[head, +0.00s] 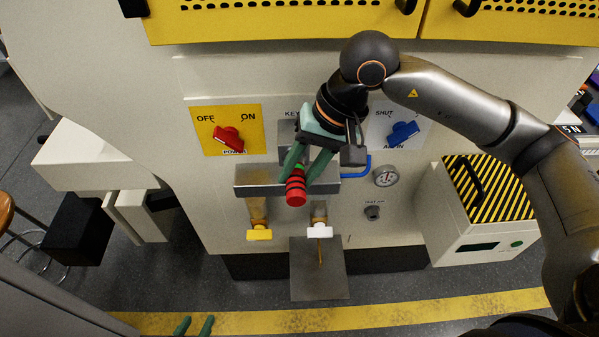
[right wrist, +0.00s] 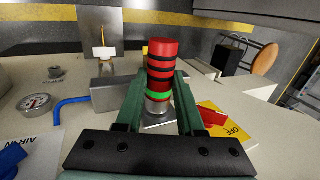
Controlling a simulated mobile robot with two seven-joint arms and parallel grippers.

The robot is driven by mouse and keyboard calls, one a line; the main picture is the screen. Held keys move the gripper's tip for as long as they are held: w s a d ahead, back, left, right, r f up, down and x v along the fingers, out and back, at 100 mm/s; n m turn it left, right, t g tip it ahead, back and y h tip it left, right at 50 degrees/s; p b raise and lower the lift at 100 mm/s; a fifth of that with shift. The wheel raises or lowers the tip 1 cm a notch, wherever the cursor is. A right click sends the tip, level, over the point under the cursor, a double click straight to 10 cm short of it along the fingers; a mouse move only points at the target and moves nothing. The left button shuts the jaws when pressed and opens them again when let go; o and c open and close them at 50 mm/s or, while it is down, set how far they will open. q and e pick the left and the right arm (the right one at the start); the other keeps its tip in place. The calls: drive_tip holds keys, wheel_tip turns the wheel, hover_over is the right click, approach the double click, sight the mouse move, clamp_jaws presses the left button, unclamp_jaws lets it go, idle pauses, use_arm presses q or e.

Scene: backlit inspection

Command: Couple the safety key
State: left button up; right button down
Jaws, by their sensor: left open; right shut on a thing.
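The safety key, a red cylinder with black rings and a green band (head: 296,190), is between the fingers of my right gripper (head: 303,170). In the right wrist view the key (right wrist: 160,62) stands upright between the green fingers (right wrist: 157,88), with a silver part below its green band. A grey metal plate lies behind that silver part, under the KEY label, mostly hidden by my gripper. I cannot tell whether the key touches it. My left gripper (head: 194,326) shows only its two green fingertips, apart and empty, at the bottom edge of the head view.
A red OFF/ON knob (head: 228,139) is left of my right gripper. A blue AIR IN knob (head: 402,132) and a gauge (head: 386,176) are right. A grey metal ledge (head: 250,181) juts out below. Yellow (head: 259,234) and white (head: 318,231) tags hang under it.

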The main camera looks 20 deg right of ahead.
drive_tip(key=shift+w+r, duration=0.1)
drive_tip(key=shift+w, duration=0.05)
drive_tip(key=c, duration=0.7)
unclamp_jaws()
drive_tip(key=shift+c, duration=0.2)
drive_tip(key=o, duration=0.3)
drive_tip(key=r, duration=0.4)
drive_tip(key=shift+s+a, duration=0.1)
drive_tip(key=shift+s, duration=0.2)
drive_tip(key=s+r, duration=0.2)
drive_tip(key=s+a+r, duration=0.1)
drive_tip(key=s+r, duration=0.1)
drive_tip(key=shift+a+r+p, duration=0.1)
drive_tip(key=shift+r+p, duration=0.3)
drive_tip(key=s+a+r, duration=0.2)
drive_tip(key=s+r, duration=0.2)
drive_tip(key=s, duration=0.4)
drive_tip(key=shift+s+a, duration=0.3)
drive_tip(key=shift+s, duration=0.1)
